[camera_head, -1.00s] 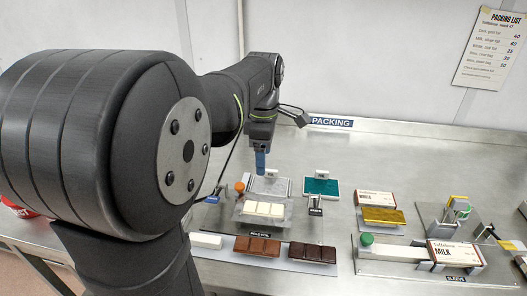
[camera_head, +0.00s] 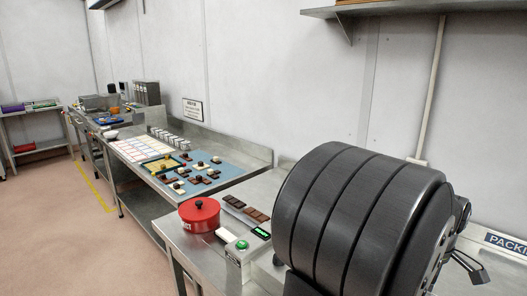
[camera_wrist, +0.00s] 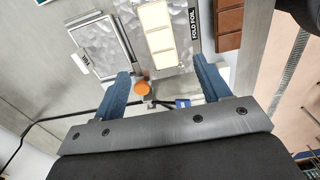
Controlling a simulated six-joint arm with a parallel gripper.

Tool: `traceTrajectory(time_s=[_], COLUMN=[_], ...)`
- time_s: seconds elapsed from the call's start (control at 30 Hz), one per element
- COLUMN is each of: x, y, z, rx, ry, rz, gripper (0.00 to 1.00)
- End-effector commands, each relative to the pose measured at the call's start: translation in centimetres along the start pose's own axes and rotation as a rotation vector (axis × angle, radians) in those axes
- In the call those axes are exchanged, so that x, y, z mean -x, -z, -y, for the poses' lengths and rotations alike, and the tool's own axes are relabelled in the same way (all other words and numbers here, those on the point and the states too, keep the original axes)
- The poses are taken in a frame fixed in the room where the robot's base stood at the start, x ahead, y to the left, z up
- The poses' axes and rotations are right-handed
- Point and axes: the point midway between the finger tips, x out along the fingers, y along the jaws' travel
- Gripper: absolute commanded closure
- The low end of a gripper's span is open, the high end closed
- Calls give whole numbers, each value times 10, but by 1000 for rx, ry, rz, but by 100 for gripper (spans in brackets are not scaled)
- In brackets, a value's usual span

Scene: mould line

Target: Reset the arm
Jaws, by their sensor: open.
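My gripper (camera_wrist: 165,88) shows in the wrist view with its two blue fingers wide apart and nothing between them. It hangs above the metal bench. Ahead of the fingers lies a white chocolate bar (camera_wrist: 158,38) on a silver foil plate with a "FOLD FOIL" label. An orange knob (camera_wrist: 141,90) shows just beyond the gap between the fingers.
In the wrist view a milk chocolate bar (camera_wrist: 229,24) lies right of the foil and a metal-framed plate (camera_wrist: 98,45) left of it. In the head view a red lidded pot (camera_head: 199,216), a green button (camera_head: 241,244) and a blue mat (camera_head: 222,169) with chocolates lie left of my arm.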

Motion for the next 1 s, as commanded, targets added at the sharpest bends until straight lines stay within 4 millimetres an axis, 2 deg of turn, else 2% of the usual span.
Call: traceTrajectory(time_s=[0.1, 0.3, 0.5, 0.67, 1.0], x=[-25, -63, -87, -94, -91], y=[0, 0, 0, 0, 0], z=[1, 1, 0, 0, 0], rx=[0, 0, 0, 0, 0], ry=[4, 3, 1, 0, 0], rz=[0, 0, 0, 0, 0], gripper=[31, 31, 31, 31, 31])
